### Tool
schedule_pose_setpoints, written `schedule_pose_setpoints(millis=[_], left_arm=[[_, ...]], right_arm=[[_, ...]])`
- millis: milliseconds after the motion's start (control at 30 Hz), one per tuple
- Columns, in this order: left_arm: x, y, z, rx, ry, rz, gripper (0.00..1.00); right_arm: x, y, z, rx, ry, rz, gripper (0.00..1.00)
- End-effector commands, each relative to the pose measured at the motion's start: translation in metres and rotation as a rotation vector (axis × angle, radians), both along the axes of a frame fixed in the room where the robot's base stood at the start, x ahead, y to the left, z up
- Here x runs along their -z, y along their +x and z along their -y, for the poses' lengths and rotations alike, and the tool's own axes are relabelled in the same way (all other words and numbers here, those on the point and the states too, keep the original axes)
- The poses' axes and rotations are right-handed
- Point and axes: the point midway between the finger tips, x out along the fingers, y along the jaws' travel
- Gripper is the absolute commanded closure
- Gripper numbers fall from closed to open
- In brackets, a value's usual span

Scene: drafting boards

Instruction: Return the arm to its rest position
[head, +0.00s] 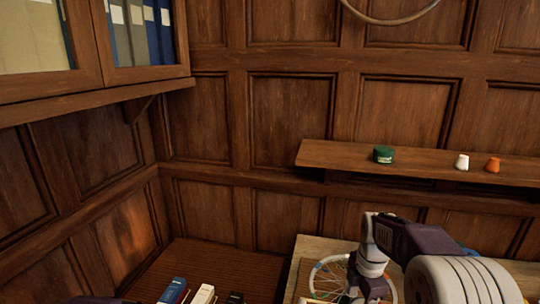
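My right arm (405,240) comes in from the lower right, bends near the wall and points down past the bottom edge. Its gripper is below the picture and does not show. My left gripper is not in view; a small dark shape at the bottom left edge is too little to identify.
A wooden shelf (420,166) on the panelled wall holds a green jar (383,155), a white pot (462,162) and an orange pot (492,164). Below are a wooden board (305,252), a spoked wheel-like object (328,276) and books (174,291). A glazed cabinet (90,90) hangs upper left.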

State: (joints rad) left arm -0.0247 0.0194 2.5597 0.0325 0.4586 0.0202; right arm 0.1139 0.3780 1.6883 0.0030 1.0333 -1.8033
Motion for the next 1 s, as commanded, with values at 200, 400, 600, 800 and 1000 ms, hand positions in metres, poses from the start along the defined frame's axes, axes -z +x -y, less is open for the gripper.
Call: schedule_pose_setpoints(millis=[200, 400, 600, 800, 1000], left_arm=[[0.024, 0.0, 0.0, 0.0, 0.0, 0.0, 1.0], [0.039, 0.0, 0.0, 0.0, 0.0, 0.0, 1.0], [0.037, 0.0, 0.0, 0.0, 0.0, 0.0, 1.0], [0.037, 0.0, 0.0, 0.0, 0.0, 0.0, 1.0], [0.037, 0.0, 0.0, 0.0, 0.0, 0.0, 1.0]], right_arm=[[0.032, -0.052, -0.031, 0.206, 0.017, 0.001, 0.41], [0.075, -0.118, -0.051, 0.696, 0.046, 0.003, 0.41], [0.108, -0.167, -0.052, 1.389, 0.078, 0.001, 0.41], [0.108, -0.155, -0.052, 1.692, 0.134, 0.037, 0.41], [0.108, -0.155, -0.052, 1.71, 0.134, 0.035, 0.41]])
